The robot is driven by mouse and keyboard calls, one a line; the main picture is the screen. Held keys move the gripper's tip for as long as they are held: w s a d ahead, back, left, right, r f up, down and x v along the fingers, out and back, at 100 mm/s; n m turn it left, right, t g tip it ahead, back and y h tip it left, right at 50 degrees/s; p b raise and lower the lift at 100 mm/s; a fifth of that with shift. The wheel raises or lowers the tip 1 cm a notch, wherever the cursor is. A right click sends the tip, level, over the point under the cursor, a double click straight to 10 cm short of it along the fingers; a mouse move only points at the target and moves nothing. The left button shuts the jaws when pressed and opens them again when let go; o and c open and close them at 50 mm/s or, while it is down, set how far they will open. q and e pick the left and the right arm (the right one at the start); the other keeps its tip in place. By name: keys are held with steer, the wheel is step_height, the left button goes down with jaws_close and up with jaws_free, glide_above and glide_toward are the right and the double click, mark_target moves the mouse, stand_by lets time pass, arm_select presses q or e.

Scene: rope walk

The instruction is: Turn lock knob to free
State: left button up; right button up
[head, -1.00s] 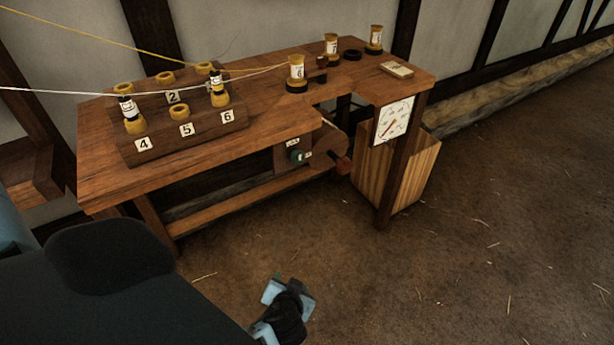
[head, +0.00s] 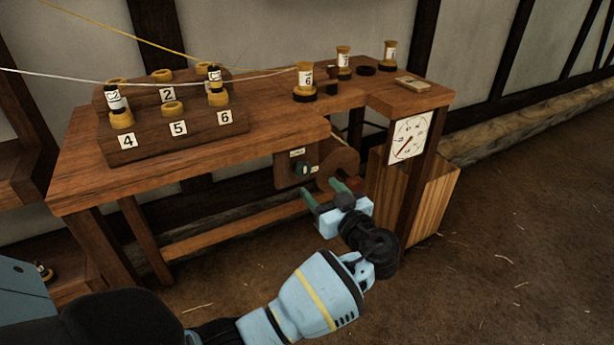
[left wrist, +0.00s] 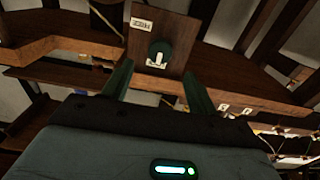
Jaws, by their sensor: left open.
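The lock knob (head: 302,168) is a small dark green knob on a wooden panel (head: 285,170) below the bench's front edge. A small white label sits above it, too small to read surely. In the left wrist view the knob (left wrist: 160,48) is ahead of the fingers, with a white mark on or beside it. My left gripper (head: 321,190) is open and empty, its green fingers pointing at the panel, just below and right of the knob. In the left wrist view its fingers (left wrist: 156,72) stand apart on either side of the knob, short of it. My right gripper is out of view.
The wooden bench (head: 230,150) carries a numbered bobbin rack (head: 150,148) and several bobbins with strung yarn. A dial (head: 410,137) hangs at the right leg, by a wooden bin (head: 432,200). A dark red handle (head: 350,184) is close to my gripper.

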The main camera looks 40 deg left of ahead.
mark_target(305, 172)
arm_select(q)
steer(key=x, duration=0.7)
steer(key=shift+w+a, duration=0.1)
steer(key=shift+a, duration=0.2)
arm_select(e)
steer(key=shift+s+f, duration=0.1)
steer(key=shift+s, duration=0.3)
arm_select(q)
steer(key=c, duration=1)
steer(key=shift+o, duration=0.2)
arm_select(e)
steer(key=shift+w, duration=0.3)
